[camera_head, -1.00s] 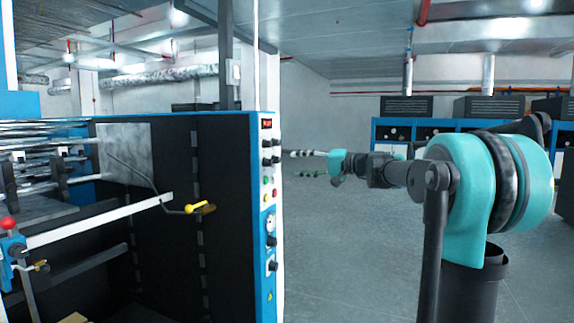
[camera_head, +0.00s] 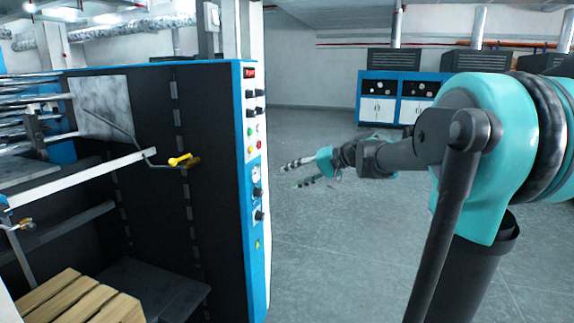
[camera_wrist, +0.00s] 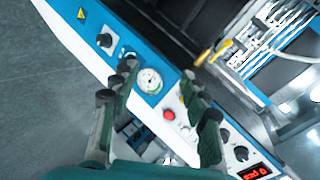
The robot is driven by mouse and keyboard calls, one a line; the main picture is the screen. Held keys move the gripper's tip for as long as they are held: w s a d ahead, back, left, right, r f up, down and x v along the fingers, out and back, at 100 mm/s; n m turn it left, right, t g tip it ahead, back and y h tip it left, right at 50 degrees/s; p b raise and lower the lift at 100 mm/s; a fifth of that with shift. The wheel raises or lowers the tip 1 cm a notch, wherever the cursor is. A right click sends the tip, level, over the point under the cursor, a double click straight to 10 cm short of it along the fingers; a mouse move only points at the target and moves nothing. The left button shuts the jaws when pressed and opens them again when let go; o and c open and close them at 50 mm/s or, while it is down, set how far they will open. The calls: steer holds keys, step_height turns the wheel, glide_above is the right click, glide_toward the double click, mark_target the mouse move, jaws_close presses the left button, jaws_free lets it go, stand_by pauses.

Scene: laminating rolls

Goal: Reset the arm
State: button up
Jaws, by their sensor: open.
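My arm reaches in from the right side of the head view and stretches left toward the laminating machine. My gripper (camera_head: 297,174) is at its far end, with its two fingers spread apart and nothing between them. It appears just right of the machine's blue-edged control panel (camera_head: 254,205), over the grey floor in the picture. In the wrist view my gripper (camera_wrist: 158,73) also shows open, its dark fingers in front of the tilted control panel (camera_wrist: 75,22). A round gauge (camera_wrist: 149,81) shows between the fingers. I cannot tell the distance to the panel.
The black machine (camera_head: 150,130) fills the left side, with a yellow-handled lever (camera_head: 180,160) on its front. Wooden slats (camera_head: 78,300) lie at lower left. Blue and white cabinets (camera_head: 378,108) stand at the back. The grey floor (camera_head: 330,255) between is clear.

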steer(key=s+d+f+h, duration=0.3)
steer(key=s+f, duration=0.3)
steer(key=f, duration=0.3)
steer(key=s+d+f+h, duration=0.3)
steer(key=s+f, duration=0.4)
steer(key=f, duration=0.3)
steer(key=shift+s+d+g, duration=0.15)
steer(key=shift+d+g, duration=0.25)
steer(key=shift+d, duration=0.2)
steer(key=s+d+f+h, duration=0.1)
steer(key=s+d+f, duration=0.2)
steer(key=s+d+f+h, duration=0.2)
steer(key=s+d+f, duration=0.1)
steer(key=s+f, duration=0.1)
steer(key=s+d+f+h, duration=0.2)
steer(key=s+d+f, duration=0.1)
steer(key=s+f, duration=0.1)
steer(key=shift+s+d, duration=0.2)
steer(key=shift+d, duration=0.05)
steer(key=shift+c, duration=0.3)
